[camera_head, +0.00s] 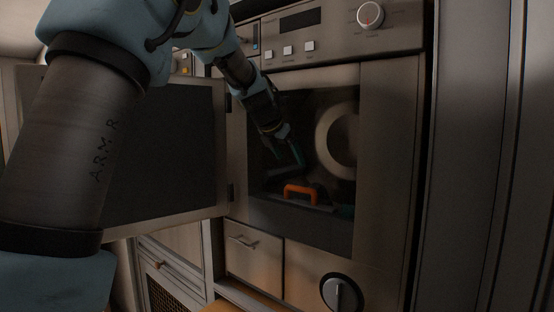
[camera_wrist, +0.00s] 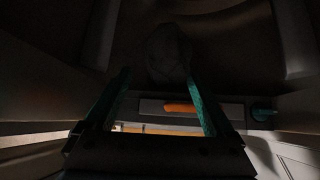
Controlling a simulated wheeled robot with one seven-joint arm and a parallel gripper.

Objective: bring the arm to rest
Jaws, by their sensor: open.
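My gripper (camera_head: 293,157) reaches into the dark opening of the machine in the head view, above and slightly left of an orange handle (camera_head: 300,190). In the wrist view my gripper (camera_wrist: 158,82) has its two green fingers spread apart, with nothing seen held between them. The orange handle also shows in the wrist view (camera_wrist: 180,108), beside the right finger. A dark rounded lump (camera_wrist: 168,52) lies beyond the fingertips, too dark to name.
The machine's door (camera_head: 150,150) stands open on the left. A pale ring (camera_head: 337,140) is at the right inside the opening. A control panel with a knob (camera_head: 370,15) is above; a drawer (camera_head: 253,250) and a dark dial (camera_head: 341,292) are below.

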